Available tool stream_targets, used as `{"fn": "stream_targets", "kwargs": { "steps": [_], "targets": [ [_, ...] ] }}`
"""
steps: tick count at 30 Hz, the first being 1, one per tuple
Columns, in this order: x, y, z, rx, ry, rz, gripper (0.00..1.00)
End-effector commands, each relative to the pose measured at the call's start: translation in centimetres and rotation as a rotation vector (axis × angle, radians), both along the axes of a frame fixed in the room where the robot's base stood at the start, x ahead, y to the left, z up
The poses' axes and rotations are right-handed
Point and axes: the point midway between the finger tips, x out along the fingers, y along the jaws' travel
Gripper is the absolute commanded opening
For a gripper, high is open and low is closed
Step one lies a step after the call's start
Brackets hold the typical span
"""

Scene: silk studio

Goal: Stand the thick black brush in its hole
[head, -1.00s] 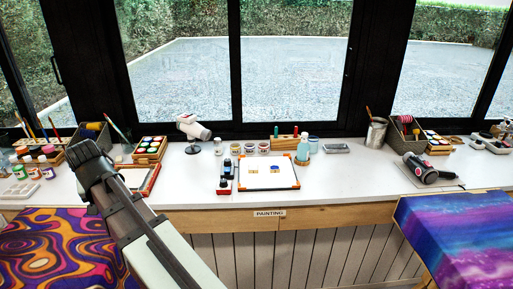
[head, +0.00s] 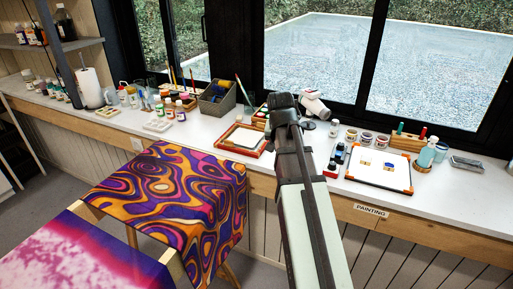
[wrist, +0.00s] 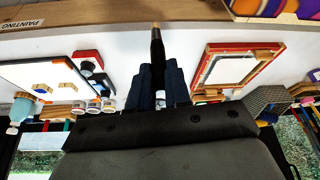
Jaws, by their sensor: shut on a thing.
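My gripper (wrist: 158,92) is shut on the thick black brush (wrist: 157,48), which sticks out between the dark fingers in the wrist view, its tan end uppermost in the picture. In the head view my gripper (head: 283,100) is over the worktop, left of the white board; the brush is hidden there behind the gripper. A wooden block (head: 405,143) at the back right carries upright green and red handles. I cannot make out an empty hole in it, nor tell whether it is the brush's own holder.
A red-framed tray (head: 240,140) lies left of my gripper. Small dark bottles (head: 338,155), paint jars (head: 367,138) and the white board (head: 380,167) lie right of it. A white device (head: 314,103) stands behind. A grey basket (head: 217,98) is further left.

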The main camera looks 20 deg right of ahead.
Motion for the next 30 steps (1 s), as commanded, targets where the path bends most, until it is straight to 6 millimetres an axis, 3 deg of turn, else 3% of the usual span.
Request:
{"fn": "stream_targets", "kwargs": {
  "steps": [1,17,30],
  "targets": [
    [0.0,-1.9,0.0,0.000,0.000,-0.028,0.00],
    [-1.0,-20.0,-0.2,0.000,0.000,-0.281,0.00],
    [-3.2,-37.4,0.0,0.000,0.000,-0.487,0.00]
  ]
}}
